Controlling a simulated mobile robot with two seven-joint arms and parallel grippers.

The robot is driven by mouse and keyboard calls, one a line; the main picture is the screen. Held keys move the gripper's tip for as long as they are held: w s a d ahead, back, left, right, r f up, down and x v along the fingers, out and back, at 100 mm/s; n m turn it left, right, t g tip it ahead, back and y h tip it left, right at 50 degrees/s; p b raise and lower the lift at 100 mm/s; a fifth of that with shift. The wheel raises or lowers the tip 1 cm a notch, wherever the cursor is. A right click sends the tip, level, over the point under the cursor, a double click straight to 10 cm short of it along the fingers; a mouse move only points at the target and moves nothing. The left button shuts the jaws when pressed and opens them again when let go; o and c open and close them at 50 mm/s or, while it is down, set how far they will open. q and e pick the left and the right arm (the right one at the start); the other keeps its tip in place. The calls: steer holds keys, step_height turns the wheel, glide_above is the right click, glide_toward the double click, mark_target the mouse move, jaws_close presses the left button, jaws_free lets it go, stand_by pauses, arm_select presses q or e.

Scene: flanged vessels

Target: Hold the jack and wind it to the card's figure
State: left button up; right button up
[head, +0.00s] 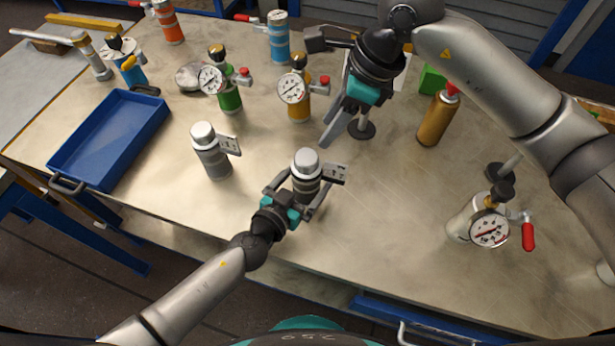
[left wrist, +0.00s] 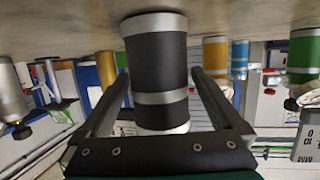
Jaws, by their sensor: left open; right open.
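A dark grey jack (head: 306,188) with a silver cap and a small grey plate (head: 333,173) at its side stands upright on the bench. My left gripper (head: 305,192) is open around it, one finger on each side. In the left wrist view the jack (left wrist: 157,75) fills the middle between the fingers; contact cannot be told. A similar grey jack (head: 212,155) with its own plate stands to the left. My right gripper (head: 328,85) is open and empty above the bench, beyond the held-off jack. A white panel (head: 398,82), perhaps the card, is mostly hidden behind it; no figure is readable.
Green (head: 229,96) and yellow (head: 298,106) vessels with gauges stand behind. A blue tray (head: 110,138) lies left. A gold canister (head: 437,118) and a silver vessel with a gauge (head: 464,222) stand right. The front middle of the bench is clear.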

arm_select(q)
steer(key=shift+w+d+f, duration=0.1)
steer(key=shift+w+d, duration=0.05)
steer(key=shift+w, duration=0.1)
jaws_close()
stand_by(0.8)
stand_by(1.0)
